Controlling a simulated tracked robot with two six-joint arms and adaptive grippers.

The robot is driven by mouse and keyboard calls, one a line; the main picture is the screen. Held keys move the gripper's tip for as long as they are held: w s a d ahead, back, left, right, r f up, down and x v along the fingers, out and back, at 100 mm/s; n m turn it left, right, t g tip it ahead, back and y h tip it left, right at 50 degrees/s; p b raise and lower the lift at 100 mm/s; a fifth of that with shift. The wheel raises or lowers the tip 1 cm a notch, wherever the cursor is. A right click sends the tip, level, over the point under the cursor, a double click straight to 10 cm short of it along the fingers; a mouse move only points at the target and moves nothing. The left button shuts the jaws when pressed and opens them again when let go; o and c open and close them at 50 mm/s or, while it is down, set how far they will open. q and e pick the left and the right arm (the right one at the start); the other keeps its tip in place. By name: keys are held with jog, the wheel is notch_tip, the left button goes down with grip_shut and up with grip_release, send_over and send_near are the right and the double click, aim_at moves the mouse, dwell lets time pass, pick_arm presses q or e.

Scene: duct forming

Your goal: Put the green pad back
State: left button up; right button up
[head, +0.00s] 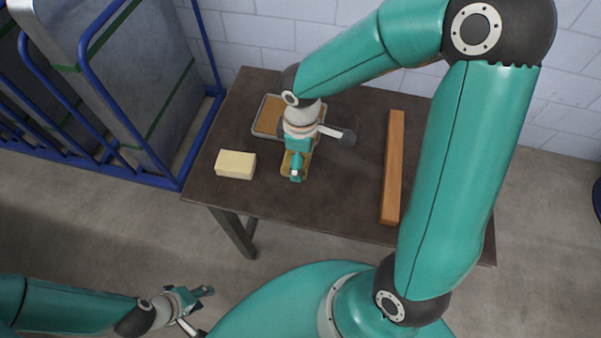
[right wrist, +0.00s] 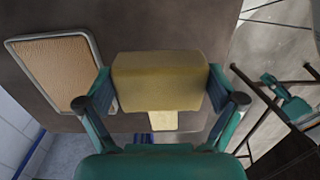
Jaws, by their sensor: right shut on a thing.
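No clearly green pad shows. My right gripper (head: 299,165) is over the middle of the table and shut on a dull yellow pad (right wrist: 160,82), which fills the space between its two fingers in the right wrist view. In the head view, part of this held pad (head: 286,167) shows beside the gripper. A pale yellow block (head: 235,164) lies on the table to its left; a pale block (right wrist: 164,121) shows beyond the held pad in the right wrist view. My left gripper (head: 200,308) is open and empty, low at the left, away from the table.
A grey-rimmed tray with a brown inside (head: 262,133) lies behind the right gripper; it also shows in the right wrist view (right wrist: 60,70). A long wooden bar (head: 393,165) lies at the table's right. A blue rack (head: 160,182) with grey panels stands left of the table (head: 350,215).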

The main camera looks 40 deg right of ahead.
notch_tip(320, 180, down, 9)
jog(key=shift+r+b, duration=0.15)
jog(key=shift+b, duration=0.35)
jog(key=o, duration=1)
notch_tip(320, 180, up, 11)
jog(key=shift+f+p, duration=0.1)
jog(key=shift+p, duration=0.5)
jog(key=shift+r, duration=0.65)
jog(key=shift+s, duration=0.1)
